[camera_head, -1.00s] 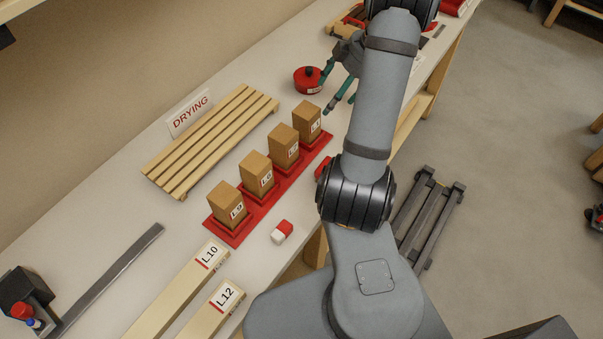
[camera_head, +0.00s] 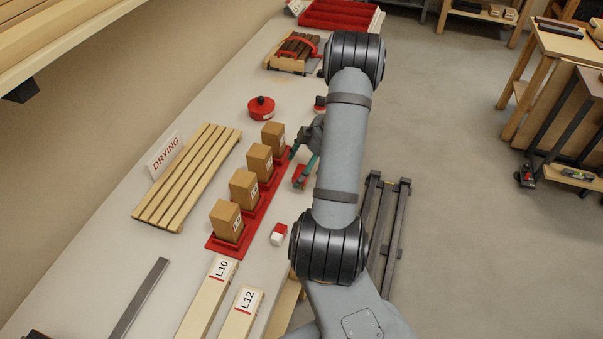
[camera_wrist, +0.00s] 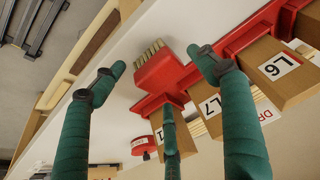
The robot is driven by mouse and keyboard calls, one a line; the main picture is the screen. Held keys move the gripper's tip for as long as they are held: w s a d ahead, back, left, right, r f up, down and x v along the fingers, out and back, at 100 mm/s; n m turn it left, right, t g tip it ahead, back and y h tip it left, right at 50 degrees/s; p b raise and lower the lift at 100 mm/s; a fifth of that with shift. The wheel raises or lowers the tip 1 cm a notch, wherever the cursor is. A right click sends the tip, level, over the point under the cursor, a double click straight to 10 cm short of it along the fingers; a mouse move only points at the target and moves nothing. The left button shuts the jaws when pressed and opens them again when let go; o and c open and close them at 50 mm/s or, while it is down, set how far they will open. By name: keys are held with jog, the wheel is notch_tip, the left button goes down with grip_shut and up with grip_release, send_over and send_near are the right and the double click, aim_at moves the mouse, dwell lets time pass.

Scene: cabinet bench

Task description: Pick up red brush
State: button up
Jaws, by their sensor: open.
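The red brush (camera_wrist: 160,72) lies on the bench edge beside the red tray in the wrist view, its pale bristles showing. In the head view the brush (camera_head: 299,172) is partly hidden by my fingers. My gripper (camera_head: 302,168) is open and empty, with green fingers. In the wrist view its fingers (camera_wrist: 160,85) are spread on both sides of the brush and below it in the picture. No finger clearly touches it; the exact gap cannot be told.
Several wooden blocks (camera_head: 245,188) stand on the red tray (camera_head: 236,246) close to the brush. A red round tin (camera_head: 261,108) is behind. A red-and-white block (camera_head: 278,234) lies nearer. The slatted drying rack (camera_head: 187,178) stands left. The bench edge and open floor are right.

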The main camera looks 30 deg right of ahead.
jog(key=shift+x, duration=1)
jog(key=shift+a, duration=0.1)
jog(key=c, duration=0.3)
jog(key=c, duration=1)
